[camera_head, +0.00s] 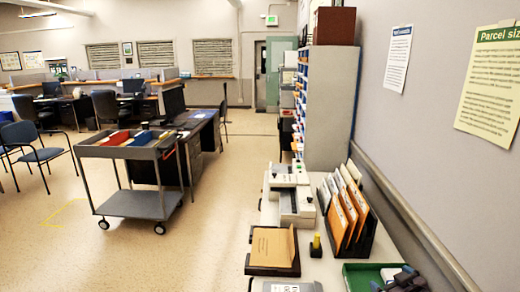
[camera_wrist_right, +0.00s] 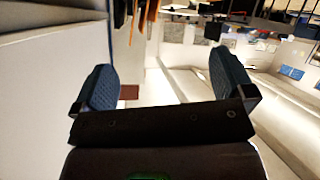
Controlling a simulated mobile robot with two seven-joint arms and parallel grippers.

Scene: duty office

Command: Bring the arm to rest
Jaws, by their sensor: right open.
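My right gripper (camera_head: 402,280) shows at the bottom right of the head view, dark with bluish fingertips, over or beside a green tray (camera_head: 358,277). The exact height above the tray is hard to tell. In the right wrist view the two blue ribbed finger pads of this gripper (camera_wrist_right: 165,84) stand wide apart with nothing between them. My left gripper is in neither view.
A counter along the right wall holds a rack of brown envelopes (camera_head: 344,212), a brown folder (camera_head: 273,247) on a black tray, a yellow-topped stamp (camera_head: 316,244) and white machines (camera_head: 297,204). A grey trolley (camera_head: 138,205) stands left. Floor between trolley and counter is clear.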

